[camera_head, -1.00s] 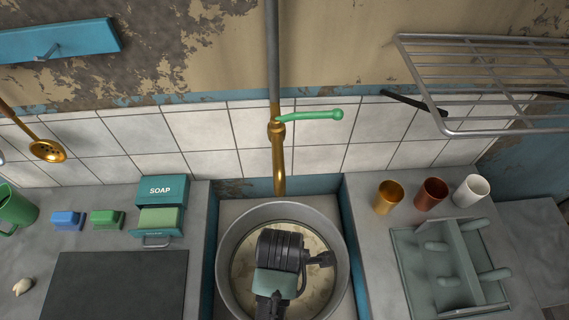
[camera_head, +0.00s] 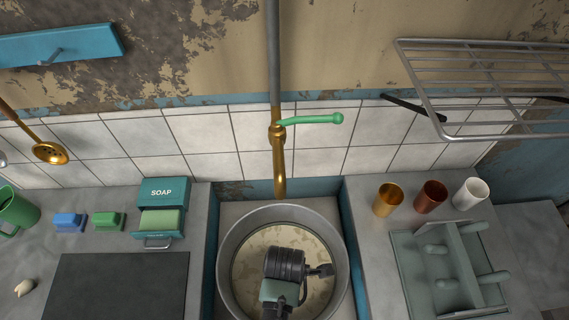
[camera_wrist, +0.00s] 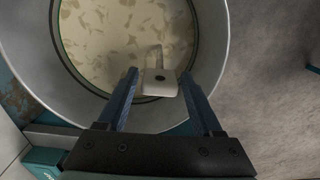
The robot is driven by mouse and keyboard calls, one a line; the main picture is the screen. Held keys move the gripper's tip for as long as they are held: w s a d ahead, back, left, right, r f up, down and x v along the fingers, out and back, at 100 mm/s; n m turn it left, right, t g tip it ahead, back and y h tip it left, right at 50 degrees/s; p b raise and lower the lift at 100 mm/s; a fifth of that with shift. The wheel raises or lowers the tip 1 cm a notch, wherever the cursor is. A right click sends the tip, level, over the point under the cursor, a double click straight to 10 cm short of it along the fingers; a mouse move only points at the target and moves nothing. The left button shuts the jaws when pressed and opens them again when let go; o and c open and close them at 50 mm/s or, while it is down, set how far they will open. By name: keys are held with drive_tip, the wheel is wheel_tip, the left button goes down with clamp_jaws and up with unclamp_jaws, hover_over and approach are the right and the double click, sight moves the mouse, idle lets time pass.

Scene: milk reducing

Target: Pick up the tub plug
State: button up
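The tub plug (camera_wrist: 158,82) shows in the wrist view as a pale, flat piece with a dark spot and a narrow upright part, near the edge of the round tub's floor. My gripper (camera_wrist: 158,74) is open, its two blue fingers apart on either side of the plug in the picture. I cannot tell whether the fingertips are level with it or above it, and no contact is clear. The grey metal tub (camera_head: 225,262) stands in the sink recess with mottled, pale contents or floor. In the head view my own wrist hides the plug and fingers.
A brass tap (camera_head: 279,165) with a green lever hangs behind the tub. A soap box (camera_head: 163,191) and dark board (camera_head: 120,287) are on the left counter. Several cups, including a white cup (camera_head: 471,193), and a grey rack (camera_head: 405,262) are on the right. The tub wall surrounds my gripper.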

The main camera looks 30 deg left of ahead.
clamp_jaws()
idle(1.1)
